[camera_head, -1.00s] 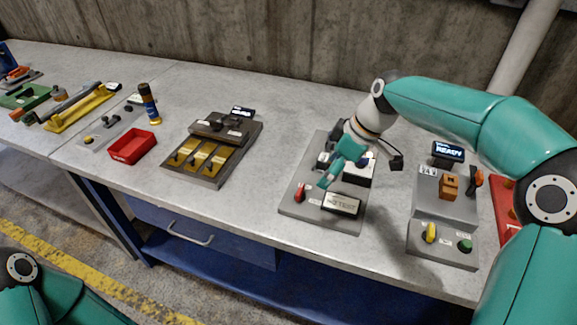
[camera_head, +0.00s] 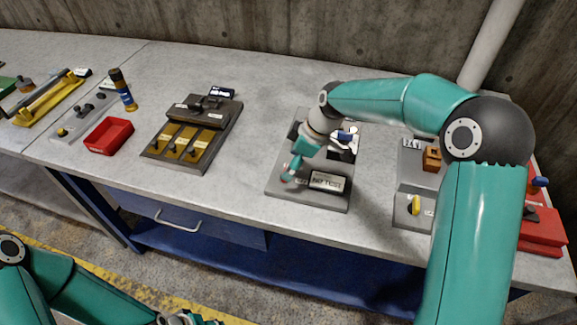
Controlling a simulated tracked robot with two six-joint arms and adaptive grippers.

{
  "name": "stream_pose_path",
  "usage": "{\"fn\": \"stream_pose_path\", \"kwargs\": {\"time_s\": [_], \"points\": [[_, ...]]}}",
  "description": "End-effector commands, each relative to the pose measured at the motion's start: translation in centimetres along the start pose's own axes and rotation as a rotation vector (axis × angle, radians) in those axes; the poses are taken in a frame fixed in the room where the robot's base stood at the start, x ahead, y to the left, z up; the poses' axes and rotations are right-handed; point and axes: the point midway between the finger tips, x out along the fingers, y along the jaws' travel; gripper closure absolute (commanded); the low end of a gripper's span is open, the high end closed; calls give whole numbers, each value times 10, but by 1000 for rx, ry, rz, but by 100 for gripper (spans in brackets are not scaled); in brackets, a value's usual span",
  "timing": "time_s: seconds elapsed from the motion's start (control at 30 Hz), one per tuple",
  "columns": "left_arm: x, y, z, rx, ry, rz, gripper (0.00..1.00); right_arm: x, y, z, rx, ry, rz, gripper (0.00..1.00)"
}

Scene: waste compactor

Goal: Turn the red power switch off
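The grey panel (camera_head: 279,187) with a white label plate reading "NO TEST" (camera_head: 327,181) lies on the bench right of centre. My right gripper (camera_head: 289,175) reaches down over its left front part, where the red switch stands. The fingertips cover the switch almost wholly, so its position is hidden. I cannot tell whether they touch it or how far apart the fingers are. My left arm is low at the left, and the end of my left gripper (camera_head: 185,319) just shows at the bottom edge, mostly cut off.
A panel with brass levers (camera_head: 184,145), a red tray (camera_head: 108,136) and a dark cylinder with a yellow band (camera_head: 123,90) stand to the left. A panel with a yellow knob (camera_head: 416,205) and a red box (camera_head: 543,229) are to the right, partly behind my arm.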

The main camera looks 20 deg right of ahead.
Motion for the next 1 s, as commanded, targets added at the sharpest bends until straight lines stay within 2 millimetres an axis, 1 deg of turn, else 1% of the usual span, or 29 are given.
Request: {"fn": "stream_pose_path", "kwargs": {"time_s": [0.03, 0.1, 0.23, 0.4, 0.6, 0.63, 0.87, 0.9, 0.97, 1.0], "points": [[-3, 1, 0, 0, 0, 0, 60, 9, -1, 0, 0, -2, -3, 23], [-4, 2, 0, 0, 0, 0, 60, 18, 0, 0, 0, -2, -2, 23], [-6, 2, 0, 0, 0, 0, 60, 30, 0, 0, 0, 0, 0, 23], [-6, 2, 0, 0, 0, 0, 60, 37, 0, 0, 0, 0, 0, 23], [-6, 2, 0, 0, 0, 0, 60, 37, 0, 0, 0, 0, 0, 23], [-6, 2, 0, 0, 0, 0, 60, 37, 0, 0, 0, 0, 0, 25], [-6, 2, 0, 0, 0, 0, 60, 36, 0, 0, 0, 0, 0, 63], [-6, 2, 0, 0, 0, 0, 60, 36, 0, 0, 0, 0, 0, 70], [-6, 2, 0, 0, 0, 0, 60, 36, 0, 0, 0, 0, 0, 80], [-6, 3, 0, 2, -1, 0, 60, 34, 3, 4, 5, 0, 2, 83]]}}
